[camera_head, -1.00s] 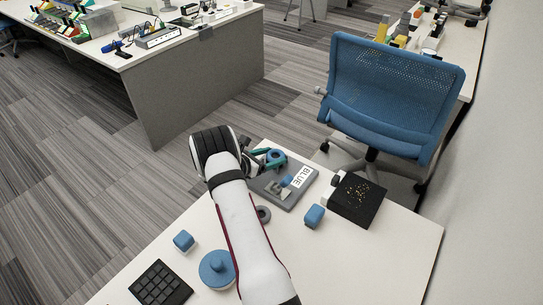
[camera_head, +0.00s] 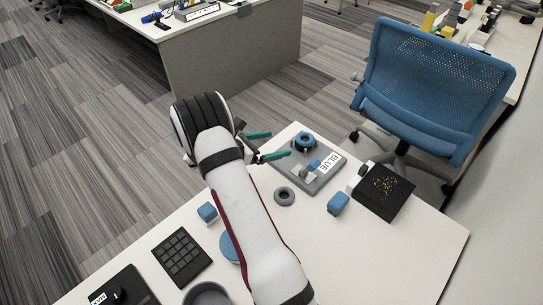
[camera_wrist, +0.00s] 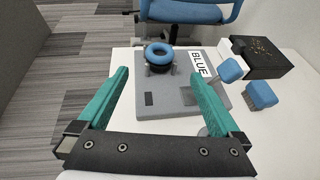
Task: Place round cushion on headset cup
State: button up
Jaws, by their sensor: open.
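A blue ring-shaped cushion (camera_head: 304,142) sits at the far left corner of a grey fixture board (camera_head: 322,184) with a BLUE label. In the wrist view the blue cushion (camera_wrist: 160,54) rests on a dark round cup-like part, and the two touch. How firmly it is seated I cannot tell. My gripper (camera_head: 280,144) is open, with green fingers apart and nothing between them. In the wrist view my gripper (camera_wrist: 160,72) faces the cushion from a short distance. A dark grey ring (camera_head: 284,196) lies flat on the table in front of the board.
A small blue block (camera_head: 338,203) and a black speckled box (camera_head: 384,191) stand right of the board. A black keypad (camera_head: 181,257), another blue block (camera_head: 208,212) and a grey bowl (camera_head: 206,294) are at the left. A blue chair (camera_head: 430,85) stands behind. The table's right front is clear.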

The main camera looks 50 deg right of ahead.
jog(key=s+a+r+m+g+y, duration=0.1)
jog(key=s+a+r+m+y, duration=0.5)
jog(key=s+a+r+m, duration=0.7)
jog(key=s+a+m+t+y, duration=0.1)
jog(key=s+a+m+y, duration=0.3)
jog(key=a, duration=0.7)
jog(key=s+a+m+t+y, duration=0.2)
jog(key=s+a+m+y, duration=0.2)
jog(key=s+a, duration=0.3)
jog(key=a+y, duration=0.1)
jog(key=a, duration=0.4)
jog(key=shift+r+m, duration=0.15)
jog(key=shift+m, duration=0.15)
